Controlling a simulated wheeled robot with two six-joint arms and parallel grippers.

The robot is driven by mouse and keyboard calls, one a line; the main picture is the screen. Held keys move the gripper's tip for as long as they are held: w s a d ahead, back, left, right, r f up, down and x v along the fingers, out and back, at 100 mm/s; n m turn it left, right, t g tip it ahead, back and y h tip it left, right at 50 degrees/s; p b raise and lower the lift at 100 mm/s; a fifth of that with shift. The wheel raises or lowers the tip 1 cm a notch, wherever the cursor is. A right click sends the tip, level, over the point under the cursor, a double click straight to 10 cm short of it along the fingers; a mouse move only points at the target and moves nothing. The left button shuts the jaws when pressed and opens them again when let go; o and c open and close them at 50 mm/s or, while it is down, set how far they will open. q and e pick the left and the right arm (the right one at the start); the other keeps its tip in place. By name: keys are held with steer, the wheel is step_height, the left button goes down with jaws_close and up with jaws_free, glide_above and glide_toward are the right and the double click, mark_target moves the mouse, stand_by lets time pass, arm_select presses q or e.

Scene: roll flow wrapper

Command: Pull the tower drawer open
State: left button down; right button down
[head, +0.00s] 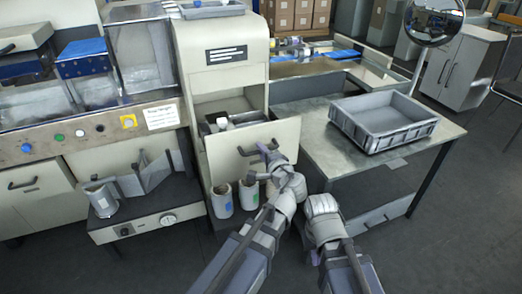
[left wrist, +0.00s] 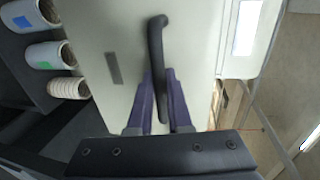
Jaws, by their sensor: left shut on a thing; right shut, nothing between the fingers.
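The tower (head: 222,50) is a tall cream cabinet left of centre in the head view. Its drawer (head: 222,157) stands partly out, with the inside showing above the cream front. A white-capped item (head: 222,123) and dark things lie inside. The dark bar handle (head: 245,152) is on the drawer front and also shows in the left wrist view (left wrist: 156,45). My left gripper (head: 265,151) is shut on the handle, its purple fingers (left wrist: 160,88) on either side of the bar. My right gripper (head: 316,257) is shut and empty, low beside the side table, partly hidden by its arm.
White rolls (head: 222,200) stand below the drawer. A metal side table (head: 300,120) with a grey crate (head: 385,140) is close on the right. A low unit with a dial (head: 150,226) is on the left. Dark floor is free at lower right.

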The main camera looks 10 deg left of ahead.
arm_select(q)
steer(key=c, duration=0.9)
jaws_free()
steer(key=shift+o, duration=0.2)
